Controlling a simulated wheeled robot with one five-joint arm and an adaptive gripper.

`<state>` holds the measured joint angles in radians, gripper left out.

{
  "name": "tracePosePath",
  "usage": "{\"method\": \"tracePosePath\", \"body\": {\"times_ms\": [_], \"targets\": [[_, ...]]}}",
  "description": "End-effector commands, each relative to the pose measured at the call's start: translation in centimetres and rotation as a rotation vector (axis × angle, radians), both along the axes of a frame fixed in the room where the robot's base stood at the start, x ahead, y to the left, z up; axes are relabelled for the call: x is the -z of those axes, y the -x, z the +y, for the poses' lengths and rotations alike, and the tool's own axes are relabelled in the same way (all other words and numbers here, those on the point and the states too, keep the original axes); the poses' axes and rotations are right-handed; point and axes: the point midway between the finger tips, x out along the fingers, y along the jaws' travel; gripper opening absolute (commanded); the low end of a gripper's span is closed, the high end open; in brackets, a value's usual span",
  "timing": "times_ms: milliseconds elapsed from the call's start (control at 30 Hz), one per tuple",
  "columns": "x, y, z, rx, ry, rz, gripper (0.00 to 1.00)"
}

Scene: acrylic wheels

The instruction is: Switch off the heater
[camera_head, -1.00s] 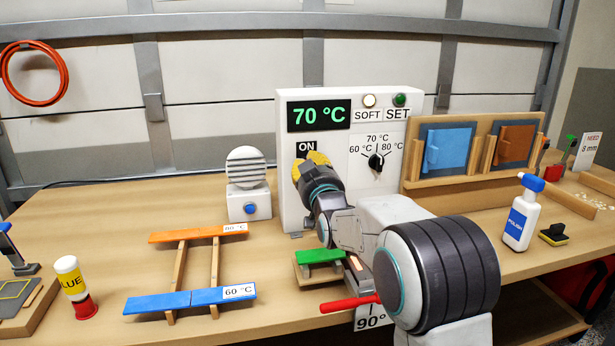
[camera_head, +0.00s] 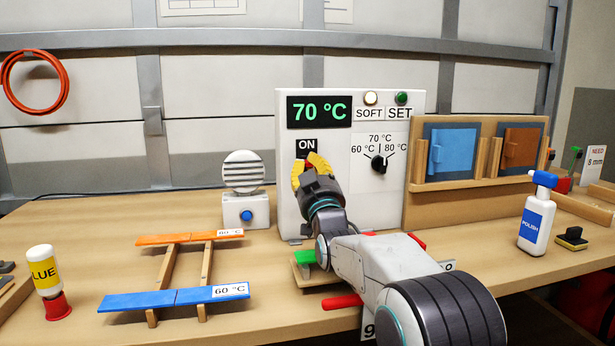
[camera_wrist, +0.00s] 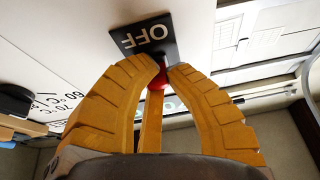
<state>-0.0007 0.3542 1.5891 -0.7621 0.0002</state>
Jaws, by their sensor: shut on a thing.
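The heater is a white box (camera_head: 350,215) on the bench, with a green "70 °C" display. A black switch plate on its front reads "ON" (camera_head: 306,148) at the top. In the wrist view the plate reads "OFF" (camera_wrist: 147,36), upside down in the picture. The red switch lever (camera_wrist: 157,78) stands out by that word. My gripper (camera_head: 308,164) has its yellow fingers closed around the lever, below the "ON" label; the fingertips (camera_wrist: 168,72) also show in the wrist view. The fingers hide much of the lever in the head view.
A temperature dial (camera_head: 378,163) is right of the switch. A small fan-like unit (camera_head: 243,170) stands left of the heater. Orange and blue strips (camera_head: 175,299) rest on a rack at front left. Wooden frames and a polish bottle (camera_head: 536,215) are at right.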

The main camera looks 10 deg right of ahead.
Motion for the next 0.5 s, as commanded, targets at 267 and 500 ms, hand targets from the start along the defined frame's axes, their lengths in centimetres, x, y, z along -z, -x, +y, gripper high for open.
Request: {"method": "tracePosePath", "body": {"times_ms": [267, 500], "targets": [[0.19, -0.08, -0.37, 0.005, 0.000, 0.002, 0.00], [0.16, -0.06, -0.29, 0.004, 0.000, 0.002, 0.28]]}}
